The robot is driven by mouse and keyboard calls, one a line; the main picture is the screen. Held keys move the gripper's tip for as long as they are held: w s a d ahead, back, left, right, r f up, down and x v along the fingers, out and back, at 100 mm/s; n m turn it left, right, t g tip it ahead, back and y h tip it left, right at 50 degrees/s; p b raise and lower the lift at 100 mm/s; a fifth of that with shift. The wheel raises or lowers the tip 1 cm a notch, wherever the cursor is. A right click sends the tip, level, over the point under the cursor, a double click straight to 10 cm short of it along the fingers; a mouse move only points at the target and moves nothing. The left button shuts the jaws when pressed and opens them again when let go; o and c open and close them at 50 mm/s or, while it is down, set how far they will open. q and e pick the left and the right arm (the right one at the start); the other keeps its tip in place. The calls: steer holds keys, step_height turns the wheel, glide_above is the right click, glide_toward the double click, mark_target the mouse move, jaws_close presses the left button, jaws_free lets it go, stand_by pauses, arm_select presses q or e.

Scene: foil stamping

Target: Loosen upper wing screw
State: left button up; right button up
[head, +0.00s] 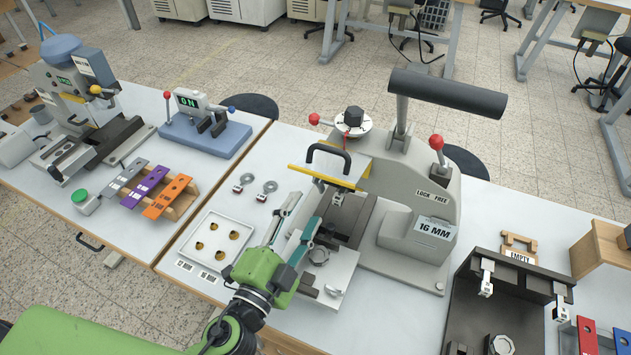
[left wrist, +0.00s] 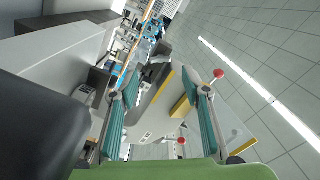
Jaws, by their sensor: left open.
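The stamping press (head: 420,185) stands on the right table, with a "16 MM" label, a large dark handle and red-knobbed levers. A small light metal fitting (head: 338,198) sits below the yellow-edged plate on its front; I cannot tell whether it is the upper wing screw. My left gripper (head: 302,212) is open and empty in front of the press, its teal fingers pointing toward that plate. It covers part of the press's lower front. In the left wrist view the open fingers (left wrist: 162,92) stand either side of press parts, with a red knob (left wrist: 218,73) beyond.
A white tray (head: 185,250) with several gold pieces lies left of my left gripper. Two small metal ring parts (head: 269,187) lie behind it. A dark open fixture (head: 470,315) stands front right. Colored plates on a rack (head: 185,206) are on the left table.

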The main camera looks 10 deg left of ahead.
mark_target(317, 188)
arm_select(q)
steer(key=w, duration=0.2)
steer(key=w+p, duration=0.1)
steer(key=w, duration=0.1)
steer(key=w+d+p, duration=0.1)
steer(key=w, duration=0.1)
steer(key=shift+r, duration=0.1)
steer(key=shift+w+d, duration=0.15)
steer(key=shift+w, duration=0.2)
arm_select(e)
steer(key=r, duration=0.1)
steer(key=w+r, duration=0.1)
steer(key=r, duration=0.1)
steer(key=shift+d, duration=0.1)
steer(key=shift+d, duration=0.1)
arm_select(q)
steer(key=c, duration=1.1)
arm_select(e)
steer(key=shift+s, duration=0.1)
